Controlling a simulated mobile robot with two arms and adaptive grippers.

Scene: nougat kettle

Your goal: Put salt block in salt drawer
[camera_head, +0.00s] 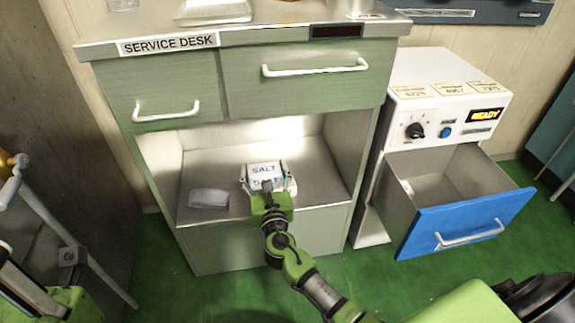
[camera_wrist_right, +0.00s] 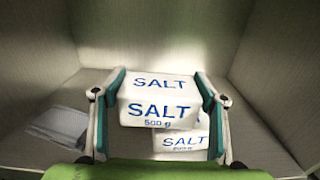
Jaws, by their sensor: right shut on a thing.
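A white salt block with blue SALT lettering (camera_wrist_right: 158,98) is between the two fingers of my right gripper (camera_wrist_right: 160,105), which is shut on it. A second white salt block (camera_wrist_right: 183,146) lies below and behind it in the right wrist view. In the head view the salt blocks (camera_head: 264,170) are on the open shelf under the service desk, with my right gripper (camera_head: 268,188) at their front. A drawer with a blue front (camera_head: 465,222) stands pulled open from the white machine at right. Green and black parts of my left arm show at the lower left; its fingertips are unclear.
A pale flat package (camera_head: 209,198) lies on the shelf left of the blocks. The shelf (camera_head: 318,178) has side walls and the desk drawers (camera_head: 300,75) above it. The white machine (camera_head: 440,100) has a knob and a READY display. Green floor lies in front.

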